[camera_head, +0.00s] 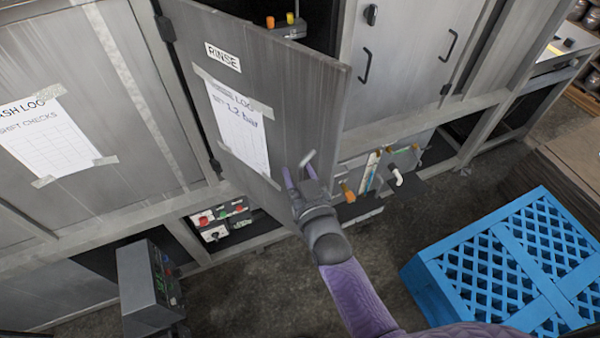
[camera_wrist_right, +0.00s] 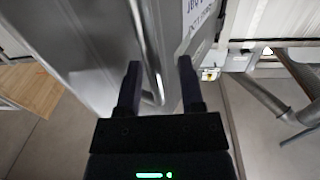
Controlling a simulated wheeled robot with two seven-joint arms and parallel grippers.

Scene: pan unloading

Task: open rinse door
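The grey rinse door (camera_head: 302,85), labelled RINSE and carrying a taped paper sheet (camera_head: 238,122), stands swung outward from its left side. A dark interior shows behind its top edge. My right gripper (camera_head: 297,174) is at the lower right of the door. In the right wrist view the door (camera_wrist_right: 85,45) fills the upper left, and a metal bar handle (camera_wrist_right: 150,50) runs down between the two dark fingers of my right gripper (camera_wrist_right: 160,75). The fingers are apart, with gaps beside the bar. My left gripper is not in view.
A blue lattice crate (camera_head: 500,258) stands on the floor at the right. A grey control box (camera_head: 148,285) stands at lower left. Pipes and valves (camera_head: 385,172) sit low behind the door's right edge. A closed panel with a handle (camera_head: 395,65) is right of the door.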

